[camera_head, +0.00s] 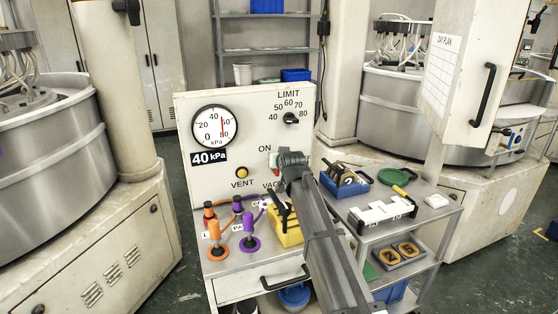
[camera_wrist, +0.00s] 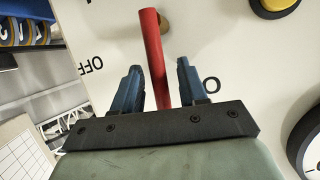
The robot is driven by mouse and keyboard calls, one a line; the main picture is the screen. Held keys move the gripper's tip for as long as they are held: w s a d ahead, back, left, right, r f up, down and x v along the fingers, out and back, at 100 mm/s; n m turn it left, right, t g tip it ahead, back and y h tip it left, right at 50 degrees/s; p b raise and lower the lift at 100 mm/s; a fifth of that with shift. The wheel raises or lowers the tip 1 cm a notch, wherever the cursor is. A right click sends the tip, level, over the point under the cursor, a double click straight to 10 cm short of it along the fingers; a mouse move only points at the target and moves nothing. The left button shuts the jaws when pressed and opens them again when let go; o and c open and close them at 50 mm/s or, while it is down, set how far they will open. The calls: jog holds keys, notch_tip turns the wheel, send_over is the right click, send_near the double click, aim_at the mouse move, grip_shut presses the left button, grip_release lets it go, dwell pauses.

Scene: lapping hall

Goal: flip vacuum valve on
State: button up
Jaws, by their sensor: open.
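The valve lever is a red rod on a brass pivot on the white panel. In the wrist view, the red lever (camera_wrist: 153,50) runs down between the two blue fingers of my gripper (camera_wrist: 159,66), with gaps visible on both sides. OFF lettering is left of it, and a partly hidden O is on the right, both turned over. In the head view, my gripper (camera_head: 285,160) is at the panel (camera_head: 250,112), below the ON label. A small red part (camera_head: 277,172) shows beside it; most of the lever is hidden. The gripper is open.
The panel has a gauge (camera_head: 215,128), a yellow VENT button (camera_head: 241,172) and a LIMIT knob (camera_head: 291,118). Orange (camera_head: 214,231) and purple (camera_head: 248,223) fittings with hoses stand on the cart below. A yellow bin (camera_head: 286,233) and blue bin (camera_head: 345,185) crowd the cart top near my arm.

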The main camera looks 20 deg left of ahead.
jog(key=shift+s, duration=0.1)
jog(key=v, duration=1.3)
jog(key=shift+s+d+r, duration=0.15)
jog(key=shift+s+r, duration=0.05)
jog(key=shift+s, duration=0.05)
